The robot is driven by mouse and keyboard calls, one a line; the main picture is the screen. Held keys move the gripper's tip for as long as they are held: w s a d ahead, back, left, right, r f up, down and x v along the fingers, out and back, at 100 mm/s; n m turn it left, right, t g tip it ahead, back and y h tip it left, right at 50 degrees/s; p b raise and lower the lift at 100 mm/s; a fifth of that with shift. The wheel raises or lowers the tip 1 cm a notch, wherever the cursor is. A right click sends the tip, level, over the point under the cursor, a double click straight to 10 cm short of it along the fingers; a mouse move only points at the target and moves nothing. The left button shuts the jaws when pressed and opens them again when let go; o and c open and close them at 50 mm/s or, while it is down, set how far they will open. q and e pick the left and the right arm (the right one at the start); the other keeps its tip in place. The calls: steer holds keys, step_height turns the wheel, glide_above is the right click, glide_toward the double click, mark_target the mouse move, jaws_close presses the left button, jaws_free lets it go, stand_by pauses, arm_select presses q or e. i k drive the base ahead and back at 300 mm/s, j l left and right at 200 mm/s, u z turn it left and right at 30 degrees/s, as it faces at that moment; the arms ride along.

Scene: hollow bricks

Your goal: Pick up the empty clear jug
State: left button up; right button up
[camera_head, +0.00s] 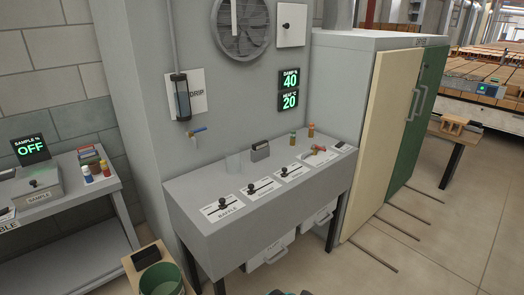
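Neither of my grippers can be made out.
A clear tube (182,98) and blue tap (198,130) are on the wall. A green bucket (161,280) is at lower left.

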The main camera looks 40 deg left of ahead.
mark_target(235, 165)
steer(key=i+u, duration=0.2)
steer(key=i, duration=0.55)
steer(key=i+l+u, duration=0.25)
steer(key=i, duration=0.45)
steer(key=j, duration=0.05)
